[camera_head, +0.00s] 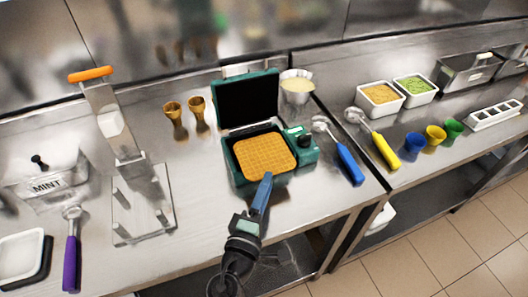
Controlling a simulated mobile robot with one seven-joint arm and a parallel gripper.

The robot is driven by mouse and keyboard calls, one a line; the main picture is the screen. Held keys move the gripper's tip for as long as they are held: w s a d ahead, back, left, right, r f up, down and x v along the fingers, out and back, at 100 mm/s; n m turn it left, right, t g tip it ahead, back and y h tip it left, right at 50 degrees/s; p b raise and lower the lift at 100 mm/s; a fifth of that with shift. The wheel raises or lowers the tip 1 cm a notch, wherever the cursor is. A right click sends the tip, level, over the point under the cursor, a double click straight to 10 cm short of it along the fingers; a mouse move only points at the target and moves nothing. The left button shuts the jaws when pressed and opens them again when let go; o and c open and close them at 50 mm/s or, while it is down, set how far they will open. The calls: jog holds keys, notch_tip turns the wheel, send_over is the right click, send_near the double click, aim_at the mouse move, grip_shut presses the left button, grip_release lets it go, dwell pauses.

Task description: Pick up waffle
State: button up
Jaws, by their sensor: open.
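The waffle (265,155) is a golden-orange square with a grid pattern. It lies on the lower plate of a teal waffle maker (229,165), whose lid stands open behind it, showing a black inner face. My gripper (266,178) reaches up from the bottom of the picture, with its blue tip at the front edge of the waffle maker, just below the waffle. It is open, with nothing visible held in it. I cannot tell whether the tip touches the waffle or the waffle maker.
Two cones (185,115) stand on the left. A metal stand with an orange handle (92,75) is farther left. The counter's front edge is near my arm.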

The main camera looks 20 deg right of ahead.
aim_at(264, 155)
jog(key=p+x, duration=0.1)
jog(key=x, duration=0.4)
jog(key=shift+f, duration=0.15)
grip_shut()
